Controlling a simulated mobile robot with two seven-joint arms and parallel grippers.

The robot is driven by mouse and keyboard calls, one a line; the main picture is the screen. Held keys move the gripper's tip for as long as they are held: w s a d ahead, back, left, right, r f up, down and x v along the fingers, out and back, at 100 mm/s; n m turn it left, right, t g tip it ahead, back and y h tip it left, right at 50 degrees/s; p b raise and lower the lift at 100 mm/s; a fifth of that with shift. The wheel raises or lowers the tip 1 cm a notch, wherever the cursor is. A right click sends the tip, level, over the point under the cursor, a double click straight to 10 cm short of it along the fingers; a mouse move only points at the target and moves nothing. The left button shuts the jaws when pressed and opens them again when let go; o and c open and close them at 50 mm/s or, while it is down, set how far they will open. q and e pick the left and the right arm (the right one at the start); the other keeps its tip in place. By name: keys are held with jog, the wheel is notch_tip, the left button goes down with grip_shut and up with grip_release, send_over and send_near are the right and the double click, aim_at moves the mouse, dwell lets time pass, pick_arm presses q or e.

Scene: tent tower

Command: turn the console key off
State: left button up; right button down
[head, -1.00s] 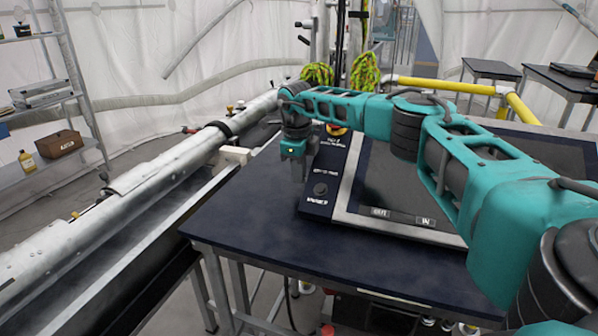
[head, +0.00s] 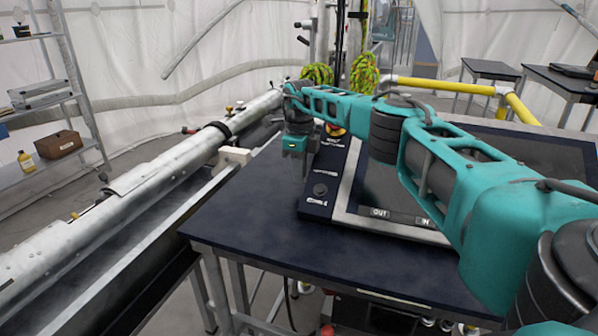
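The console (head: 345,212) sits on the dark table with a sloped screen and a dark control strip along its left side. A round black knob or key switch (head: 320,190) shows low on the strip. A yellow and red emergency button (head: 336,130) is at the strip's top, partly behind my arm. My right gripper (head: 306,172) points down over the strip's left edge, above and left of the round switch. Its fingers are grey and small against the strip, so their opening is unclear. The key itself cannot be made out. My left gripper is not in view.
The dark table top (head: 255,235) is clear in front of and left of the console. A long metal tube (head: 130,185) runs along the left. A yellow rail (head: 440,86) stands behind the console, and shelves (head: 45,100) stand far left.

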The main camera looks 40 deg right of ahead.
jog(key=c, duration=1.3)
grip_release()
notch_tip(320, 180, up, 13)
jog(key=shift+d, duration=0.1)
